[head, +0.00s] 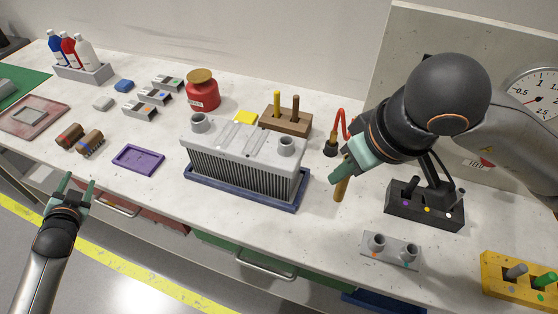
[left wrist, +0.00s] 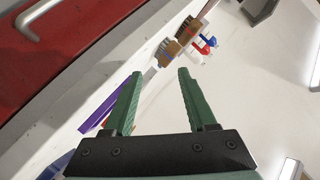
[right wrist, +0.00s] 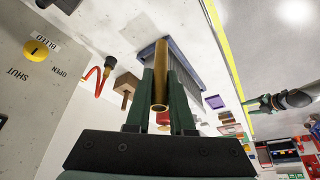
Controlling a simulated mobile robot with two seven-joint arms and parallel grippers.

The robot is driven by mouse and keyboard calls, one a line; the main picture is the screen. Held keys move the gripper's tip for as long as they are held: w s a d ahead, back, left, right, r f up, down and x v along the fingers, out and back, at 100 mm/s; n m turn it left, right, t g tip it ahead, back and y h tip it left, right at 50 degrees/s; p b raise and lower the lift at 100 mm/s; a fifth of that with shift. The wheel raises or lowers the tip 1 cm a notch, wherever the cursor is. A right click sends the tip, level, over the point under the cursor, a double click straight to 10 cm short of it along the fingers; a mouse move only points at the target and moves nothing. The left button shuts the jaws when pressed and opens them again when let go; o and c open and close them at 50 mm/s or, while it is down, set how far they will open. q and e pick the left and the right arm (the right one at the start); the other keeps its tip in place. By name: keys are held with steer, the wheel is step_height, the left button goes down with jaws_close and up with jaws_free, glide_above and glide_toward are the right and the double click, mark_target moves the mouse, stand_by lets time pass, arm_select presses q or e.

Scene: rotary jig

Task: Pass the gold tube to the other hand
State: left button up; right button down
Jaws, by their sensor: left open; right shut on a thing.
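The gold tube (head: 341,189) shows below my right gripper (head: 340,172) in the head view, over the bench to the right of the grey finned block. My right gripper is shut on it. In the right wrist view the gold tube (right wrist: 160,78) lies between the green fingers (right wrist: 162,95), with its hollow end toward the camera. My left gripper (head: 68,188) is open and empty, off the bench's front edge at the left. The left wrist view shows its two green fingers (left wrist: 160,85) apart with nothing between them.
A grey finned block (head: 240,155) in a blue tray (head: 245,193) stands between the grippers. A purple tray (head: 138,158) and two brushes (head: 88,143) lie nearer my left gripper. A black holder (head: 425,210) and a grey fixture (head: 390,250) stand at the right.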

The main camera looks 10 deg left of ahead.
arm_select(q)
steer(key=w+d+r+m+t+h, duration=0.5)
steer(key=w+d+r+m+t, duration=0.3)
steer(key=d+r, duration=0.5)
steer(key=w+d+r+m+g+h, duration=0.1)
steer(key=d+r+m+h, duration=0.4)
steer(key=d+m+h, duration=0.25)
steer(key=w+d+r+m+h, duration=0.1)
steer(key=d+r+m+h, duration=0.4)
steer(key=d+m+h, duration=0.3)
steer(key=s+d+r+m+g+h, duration=0.1)
steer(key=s+d+m+g+h, duration=0.2)
steer(key=d+m+g, duration=0.35)
steer(key=s+d+r+m+g+h, duration=0.25)
steer(key=d+m+g, duration=0.25)
steer(key=d+m, duration=0.3)
steer(key=s+d+f+m+g+y, duration=0.3)
steer(key=d+f+m, duration=0.3)
steer(key=d, duration=0.3)
steer(key=s+d+f+m+g+y, duration=0.2)
steer(key=s+d+f+m+g, duration=0.3)
steer(key=d, duration=0.4)
steer(key=shift+s+d+f+m+g+y, duration=0.35)
steer(key=shift+f+m+g, duration=0.3)
steer(key=shift+m, duration=0.55)
steer(key=shift+r, duration=0.1)
jaws_close()
